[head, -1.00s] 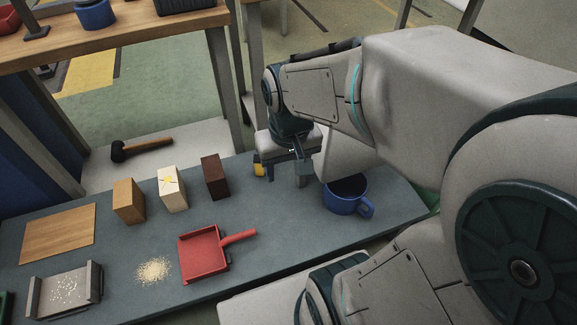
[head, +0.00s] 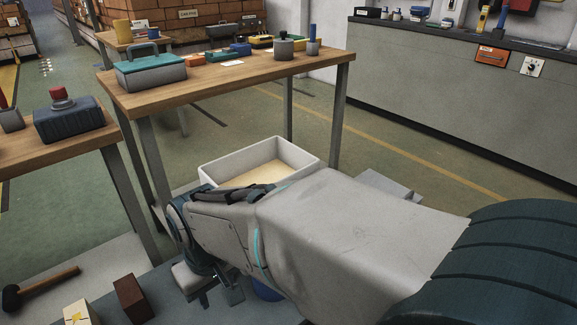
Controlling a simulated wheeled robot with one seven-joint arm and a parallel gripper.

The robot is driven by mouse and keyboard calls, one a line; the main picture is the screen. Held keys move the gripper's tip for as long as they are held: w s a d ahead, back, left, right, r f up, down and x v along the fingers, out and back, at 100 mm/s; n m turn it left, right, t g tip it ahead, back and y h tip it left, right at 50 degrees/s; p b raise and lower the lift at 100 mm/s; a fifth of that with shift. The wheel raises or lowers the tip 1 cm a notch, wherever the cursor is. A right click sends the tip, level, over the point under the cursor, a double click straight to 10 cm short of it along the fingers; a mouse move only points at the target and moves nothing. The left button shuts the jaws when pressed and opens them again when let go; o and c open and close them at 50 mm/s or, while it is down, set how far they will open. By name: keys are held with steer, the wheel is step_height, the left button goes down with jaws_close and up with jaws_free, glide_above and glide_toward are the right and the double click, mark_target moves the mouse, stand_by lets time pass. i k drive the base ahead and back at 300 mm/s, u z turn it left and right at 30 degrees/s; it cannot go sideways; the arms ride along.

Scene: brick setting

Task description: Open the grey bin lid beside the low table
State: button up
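My gripper (head: 215,297) points down over the low table (head: 170,288) at the bottom of the head view. Its fingertips are small and partly hidden, so I cannot tell whether it is open or shut. A pale grey flat-topped shape (head: 392,187) shows just behind my arm, right of the white box. It may be the grey bin lid, but my arm covers most of it, and I cannot tell whether it is shut. A blue mug (head: 266,292) shows partly beneath my arm on the low table.
A white open box (head: 262,160) with sandy contents stands behind my arm. A wooden workbench (head: 225,78) with a teal-lidded toolbox (head: 150,68) is beyond. Wood blocks (head: 131,298) and a mallet (head: 40,288) are lower left. Green floor at right is clear.

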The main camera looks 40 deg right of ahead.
mark_target(370, 177)
steer(key=k, duration=0.4)
steer(key=z, duration=3)
steer(key=k, duration=0.4)
steer(key=u, duration=1)
steer(key=i, duration=0.5)
steer(key=k, duration=0.45)
steer(key=z, duration=0.75)
steer(key=i, duration=1.3)
steer(key=u, duration=0.15)
